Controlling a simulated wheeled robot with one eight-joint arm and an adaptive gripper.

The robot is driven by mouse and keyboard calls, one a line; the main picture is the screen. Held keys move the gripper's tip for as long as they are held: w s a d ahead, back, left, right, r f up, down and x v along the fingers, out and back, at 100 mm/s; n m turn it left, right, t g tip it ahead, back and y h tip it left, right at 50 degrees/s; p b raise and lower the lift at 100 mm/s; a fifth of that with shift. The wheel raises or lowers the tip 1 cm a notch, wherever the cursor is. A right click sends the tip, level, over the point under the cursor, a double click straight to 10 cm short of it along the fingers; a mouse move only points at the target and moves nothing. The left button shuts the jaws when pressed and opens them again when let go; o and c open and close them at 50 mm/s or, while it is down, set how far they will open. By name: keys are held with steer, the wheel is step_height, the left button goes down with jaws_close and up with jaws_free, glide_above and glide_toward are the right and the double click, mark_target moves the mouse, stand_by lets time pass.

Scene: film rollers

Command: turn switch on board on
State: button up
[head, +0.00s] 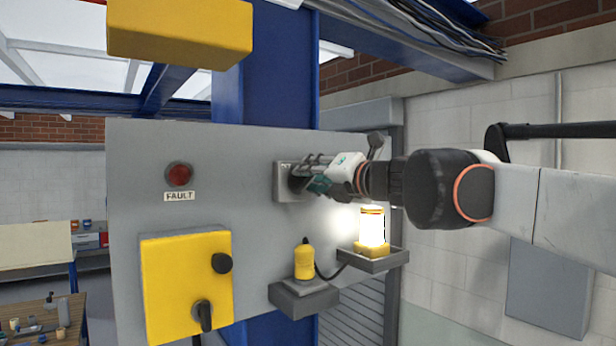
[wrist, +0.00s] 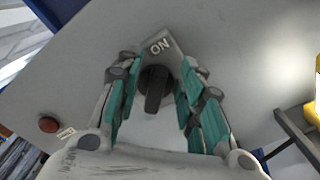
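The switch is a black knob (wrist: 155,90) on a grey plate (wrist: 175,50) marked ON, fixed to the grey board (head: 230,150). In the head view the plate (head: 282,181) shows, while my gripper largely covers the knob. My gripper (head: 312,180) is in front of the switch. In the wrist view its two teal-padded fingers (wrist: 157,72) stand on either side of the knob, with a gap on each side. It is open and around the knob, not closed on it. I cannot tell exactly which mark the knob points to.
A red FAULT lamp (head: 179,175) is on the board's left. A yellow box (head: 187,285) with black knobs is below it. A lit lamp (head: 372,228) stands on a small shelf (head: 373,262) just below my arm. A yellow plug-like item (head: 304,262) sits on another shelf (head: 303,297).

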steer(key=shift+s+d, duration=0.1)
steer(key=v, duration=1.1)
steer(key=shift+s+d, duration=0.25)
steer(key=shift+s, duration=0.05)
steer(key=s+f+n+g+h+b, duration=0.15)
steer(key=s+f+n+b, duration=0.4)
steer(key=f, duration=0.85)
steer(key=s+f+n+g+h+b, duration=0.1)
steer(key=s+f+n+g+b, duration=0.1)
steer(key=f+n+b, duration=0.9)
steer(key=s+f+n+g+h+b, duration=0.15)
steer(key=s+f+n, duration=0.3)
steer(key=f, duration=1.25)
steer(key=s+d+f+n+g+h+b, duration=0.1)
steer(key=s+d+f+n+h+b, duration=0.1)
steer(key=f, duration=0.8)
steer(key=s+d+f+n+g+h+b, duration=0.1)
steer(key=s+d+f+n+b, duration=0.3)
steer(key=f+n, duration=0.5)
steer(key=s+d+f+n+h+b, duration=0.3)
steer(key=f+n+b, duration=0.3)
steer(key=f, duration=0.7)
steer(key=shift+s+d+g+b, duration=0.4)
steer(key=shift+s+d, duration=0.2)
steer(key=shift+d, duration=0.15)
